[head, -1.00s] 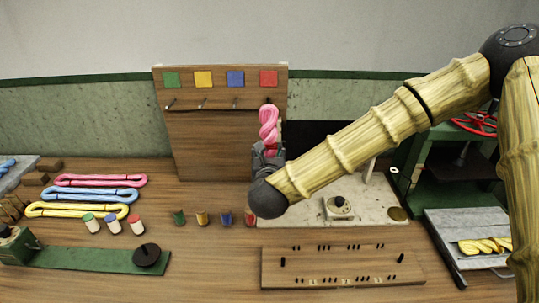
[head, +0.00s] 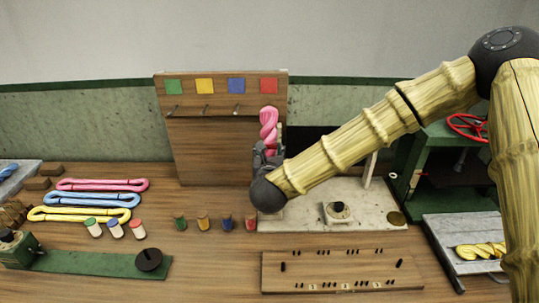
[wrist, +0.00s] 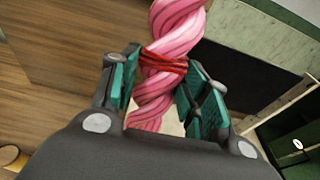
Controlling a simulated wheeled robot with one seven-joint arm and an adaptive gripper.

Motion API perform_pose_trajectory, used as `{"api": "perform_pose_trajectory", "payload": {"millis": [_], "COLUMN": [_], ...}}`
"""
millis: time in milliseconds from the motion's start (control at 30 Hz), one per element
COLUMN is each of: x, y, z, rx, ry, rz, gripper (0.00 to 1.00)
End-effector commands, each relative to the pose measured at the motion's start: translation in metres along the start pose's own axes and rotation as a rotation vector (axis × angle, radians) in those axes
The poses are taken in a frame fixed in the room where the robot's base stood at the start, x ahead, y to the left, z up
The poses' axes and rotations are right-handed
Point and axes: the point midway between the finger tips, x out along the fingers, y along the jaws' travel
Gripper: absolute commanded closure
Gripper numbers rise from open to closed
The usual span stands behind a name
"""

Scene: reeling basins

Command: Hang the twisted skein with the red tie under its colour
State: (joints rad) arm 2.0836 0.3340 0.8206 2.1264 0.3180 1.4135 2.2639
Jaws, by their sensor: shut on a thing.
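The pink twisted skein (head: 268,122) stands upright in my gripper (head: 268,153), in front of the wooden peg board (head: 210,140). In the wrist view the jaws (wrist: 166,85) are shut on the skein (wrist: 180,18) around its red tie (wrist: 165,62). Pegs show under the green, yellow and blue ones. The skein's top is below the red square; the peg there is not visible, and I cannot tell whether the skein touches it.
Pink (head: 100,184), blue (head: 92,199) and yellow (head: 85,214) skeins lie at left. Small coloured spools (head: 203,222) stand before the board. A pale slab (head: 300,215) with a knob is to the right. A yellow twisted skein (head: 480,251) lies in a tray at right.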

Motion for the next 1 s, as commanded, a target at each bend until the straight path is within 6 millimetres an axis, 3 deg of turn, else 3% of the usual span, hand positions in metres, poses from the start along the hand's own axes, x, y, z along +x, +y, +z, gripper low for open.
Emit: {"api": "perform_pose_trajectory", "payload": {"millis": [1000], "x": [0.039], "y": [0.0], "z": [0.0], "rx": [0.001], "ry": [0.0], "rz": [-0.001], "gripper": [0.79]}}
